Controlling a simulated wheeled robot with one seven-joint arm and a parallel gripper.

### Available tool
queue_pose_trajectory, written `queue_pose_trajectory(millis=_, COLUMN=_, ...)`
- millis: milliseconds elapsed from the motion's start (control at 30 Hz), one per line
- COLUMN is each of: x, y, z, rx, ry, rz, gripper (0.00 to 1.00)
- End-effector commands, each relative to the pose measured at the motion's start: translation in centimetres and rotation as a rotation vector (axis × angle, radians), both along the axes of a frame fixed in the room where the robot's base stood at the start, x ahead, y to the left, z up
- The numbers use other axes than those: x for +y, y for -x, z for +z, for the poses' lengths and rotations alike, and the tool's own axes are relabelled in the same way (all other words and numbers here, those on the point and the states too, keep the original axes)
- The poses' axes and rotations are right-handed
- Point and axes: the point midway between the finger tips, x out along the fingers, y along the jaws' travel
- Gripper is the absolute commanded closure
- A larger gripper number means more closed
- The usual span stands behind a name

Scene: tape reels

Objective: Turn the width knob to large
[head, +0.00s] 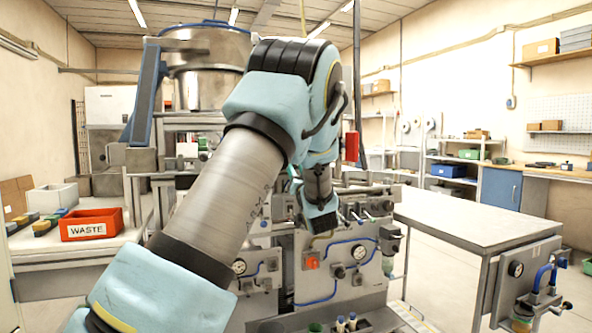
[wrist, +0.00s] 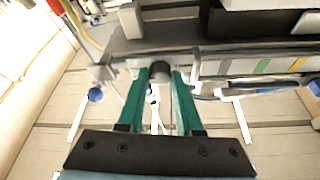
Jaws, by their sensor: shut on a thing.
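My gripper (wrist: 161,76) shows in the wrist view with its two green fingers on either side of a small dark round knob (wrist: 160,68). It is shut on this knob, at the edge of a grey machine part. I cannot read a label or pointer on the knob, so its setting cannot be told. In the head view my arm reaches to the machine (head: 340,268) and hides the fingers and the knob.
A strip with green and orange marks (wrist: 262,67) lies right of the knob. A red bin marked WASTE (head: 91,225) stands on the left table. A bare metal table (head: 465,218) is at the right. A large steel bowl (head: 205,80) stands behind my arm.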

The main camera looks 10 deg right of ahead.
Motion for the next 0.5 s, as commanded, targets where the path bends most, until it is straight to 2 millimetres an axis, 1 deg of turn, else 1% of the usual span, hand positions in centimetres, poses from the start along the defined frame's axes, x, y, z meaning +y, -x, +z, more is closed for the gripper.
queue_pose_trajectory(millis=400, x=-0.05, y=0.03, z=-0.21, rx=0.004, ry=-0.009, rz=-0.001, gripper=1.0)
queue_pose_trajectory(millis=433, x=-0.06, y=0.03, z=-0.22, rx=0.004, ry=-0.008, rz=-0.001, gripper=0.65)
queue_pose_trajectory(millis=500, x=-0.04, y=0.03, z=-0.2, rx=0.004, ry=-0.008, rz=-0.001, gripper=0.57)
